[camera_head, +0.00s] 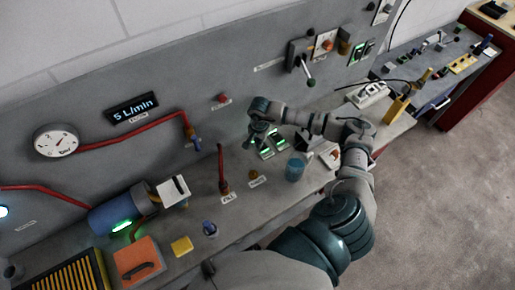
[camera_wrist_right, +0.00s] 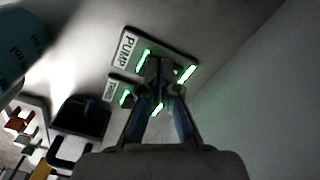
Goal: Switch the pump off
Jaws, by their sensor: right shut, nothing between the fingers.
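The pump switch panel (camera_wrist_right: 127,47), labelled PUMP, lies on the bench with green lit strips on it. In the head view, the switch panels (camera_head: 267,152) glow green just below my right gripper (camera_head: 252,139). My right gripper's fingers are shut and empty; in the right wrist view the fingertips (camera_wrist_right: 160,72) overlap the PUMP panel and hide its middle. I cannot tell whether they touch it. The blue motor-like cylinder (camera_head: 112,216) at the left has a green light. The display (camera_head: 132,108) reads 5 L/min. My left gripper is not in view.
A second smaller labelled panel (camera_wrist_right: 119,91) with green strips sits beside the PUMP panel. A blue-green cup (camera_head: 295,168) stands right of the panels. The wall is close behind.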

